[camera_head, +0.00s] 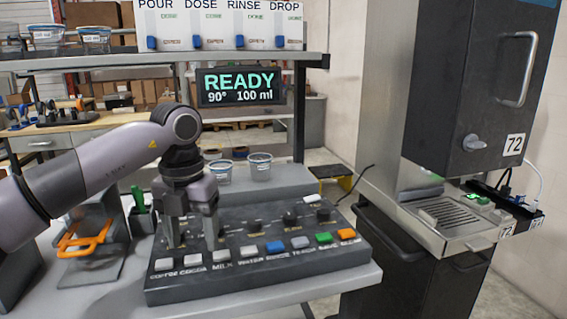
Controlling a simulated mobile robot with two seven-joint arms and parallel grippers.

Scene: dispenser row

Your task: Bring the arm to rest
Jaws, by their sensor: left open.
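My left arm comes in from the left, and my left gripper (194,243) points down over the left part of the button panel (200,289). Its two fingers are apart with nothing seen between them. The fingertips are close above the panel or at its surface; I cannot tell if they touch it. The panel has a row of labelled keys, among them a blue key (275,247), a green key (323,238) and an orange key (347,234). My right gripper is not in view.
A display (240,87) reads READY, 90° and 100 ml. Two clear cups (260,167) stand behind the panel. An orange-handled item (85,240) is at left. A tall dispenser machine (465,90) stands at right. A slider board (218,25) is above.

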